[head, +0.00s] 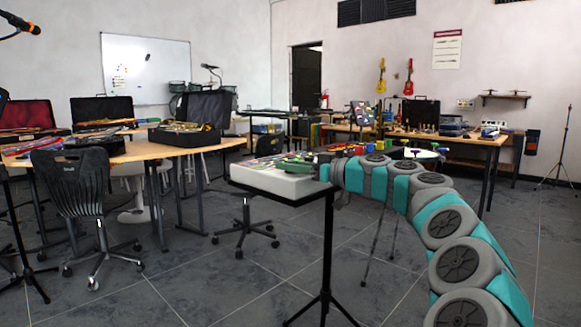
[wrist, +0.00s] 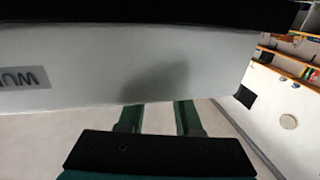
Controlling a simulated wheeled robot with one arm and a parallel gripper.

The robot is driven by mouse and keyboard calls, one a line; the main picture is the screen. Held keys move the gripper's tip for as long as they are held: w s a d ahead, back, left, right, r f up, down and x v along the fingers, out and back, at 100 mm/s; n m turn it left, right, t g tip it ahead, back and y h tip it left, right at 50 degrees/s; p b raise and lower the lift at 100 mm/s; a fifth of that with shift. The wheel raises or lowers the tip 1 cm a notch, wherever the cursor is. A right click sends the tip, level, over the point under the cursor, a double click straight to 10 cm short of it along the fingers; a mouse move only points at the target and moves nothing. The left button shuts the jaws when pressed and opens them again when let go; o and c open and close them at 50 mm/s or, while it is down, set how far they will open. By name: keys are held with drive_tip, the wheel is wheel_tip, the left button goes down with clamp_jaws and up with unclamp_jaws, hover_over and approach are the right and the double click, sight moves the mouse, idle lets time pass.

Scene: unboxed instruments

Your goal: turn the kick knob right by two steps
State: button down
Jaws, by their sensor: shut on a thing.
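A pale grey box-shaped instrument (head: 272,181) rests on a black stand, with coloured parts along its top. My gripper (head: 297,160) reaches over its top from the right in the head view. In the wrist view, the instrument's pale side (wrist: 110,65) fills the upper part, with a grey letter label at the left. The two green fingers of my gripper (wrist: 158,104) run past the lower edge of this side, and their tips are hidden behind it. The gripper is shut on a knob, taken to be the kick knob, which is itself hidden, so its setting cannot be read.
A wooden table (head: 160,151) with open instrument cases stands at the left, with a black chair (head: 72,190) before it. A wooden workbench (head: 460,138) with more gear stands at the back right. The tiled floor around the stand is mostly free.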

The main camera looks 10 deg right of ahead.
drive_tip(key=shift+f+b, duration=0.15)
drive_tip(key=shift+b, duration=0.35)
